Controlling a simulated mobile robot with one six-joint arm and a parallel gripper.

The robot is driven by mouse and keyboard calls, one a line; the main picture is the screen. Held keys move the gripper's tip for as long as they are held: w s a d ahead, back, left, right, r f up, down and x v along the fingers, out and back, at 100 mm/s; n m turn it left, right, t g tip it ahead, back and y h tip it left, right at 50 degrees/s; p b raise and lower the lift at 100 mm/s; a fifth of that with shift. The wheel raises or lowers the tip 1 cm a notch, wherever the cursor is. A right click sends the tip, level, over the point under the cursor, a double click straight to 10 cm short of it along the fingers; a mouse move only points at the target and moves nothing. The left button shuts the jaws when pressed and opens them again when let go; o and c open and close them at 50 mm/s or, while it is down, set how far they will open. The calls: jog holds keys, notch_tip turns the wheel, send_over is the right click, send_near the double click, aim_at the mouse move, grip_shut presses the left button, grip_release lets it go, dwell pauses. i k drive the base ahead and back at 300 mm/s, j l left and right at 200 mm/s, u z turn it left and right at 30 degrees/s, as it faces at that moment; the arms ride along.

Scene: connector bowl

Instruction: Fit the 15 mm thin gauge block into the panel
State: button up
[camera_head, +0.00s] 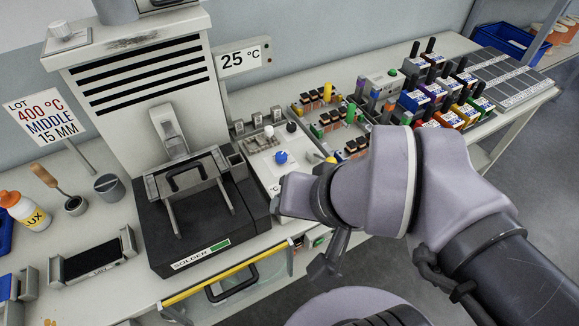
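The white control panel (258,168) stands right of the black solder unit and carries a blue knob (281,157). A grey slotted piece (263,141) sits on it behind the knob. Several small grey blocks (257,121) stand in a row at the panel's back edge; I cannot tell whether one is the 15 mm thin gauge block. My arm covers the panel's front right part. My gripper (326,266) appears as dark parts hanging below my wrist, in front of the bench edge. Its fingertips are not clear, and I cannot tell whether it holds anything.
The black solder unit (245,226) has a handled lid. A flux bottle (25,211) stands left. Connector boards (333,117) and coloured bins (466,112) fill the bench to the right.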

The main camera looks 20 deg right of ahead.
aim_at(302, 148)
jog(key=i+l+u, duration=0.1)
jog(key=l, duration=0.25)
jog(key=i+l+u, duration=0.15)
jog(key=i+l, duration=0.15)
jog(key=i+l+u, duration=0.1)
jog(key=l, duration=0.3)
